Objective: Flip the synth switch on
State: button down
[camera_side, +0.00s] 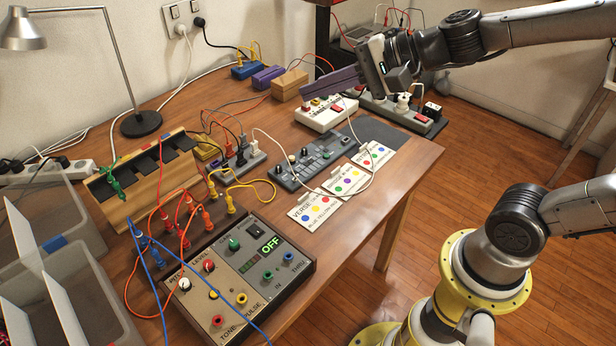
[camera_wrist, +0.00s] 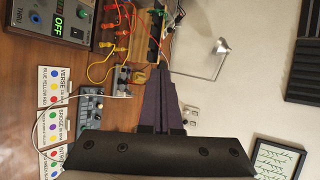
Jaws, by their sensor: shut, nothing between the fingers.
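The synth (camera_side: 226,281) is a grey-panelled box with knobs and coloured jacks at the table's front. Its green display (camera_side: 269,244) reads OFF. A black rocker switch (camera_side: 255,231) sits beside the display near the panel's far edge; its tilt is too small to tell. In the wrist view the synth (camera_wrist: 38,10) is at the top left, partly cut off, with OFF showing on its display (camera_wrist: 59,20). My gripper (camera_side: 306,92) is high over the back right of the table, well away from the synth. Its dark purple fingers (camera_wrist: 160,73) are together and empty.
Patch cables (camera_side: 183,225) run between the synth and a wooden-sided rack (camera_side: 150,185). A grey keypad unit (camera_side: 318,161) and song cards (camera_side: 317,210) lie right of the rack. A white box (camera_side: 325,115) stands below my gripper. A lamp (camera_side: 141,124) is at the back left.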

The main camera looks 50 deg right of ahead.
jog(key=w+d+f+m+h, duration=0.2)
jog(key=w+d+f+m, duration=0.25)
jog(key=f+m, duration=0.4)
jog(key=w+d+f+m+h, duration=0.3)
jog(key=w+d+f+m, duration=0.15)
jog(key=f+m, duration=0.4)
jog(key=g, duration=0.3)
send_near(296, 177)
jog(key=s+d, duration=0.1)
jog(key=s, duration=0.2)
jog(key=shift+s+r, duration=0.2)
jog(key=shift+r, duration=0.25)
jog(key=x, duration=1)
jog(key=shift+w+d, duration=0.1)
jog(key=shift+d, duration=0.05)
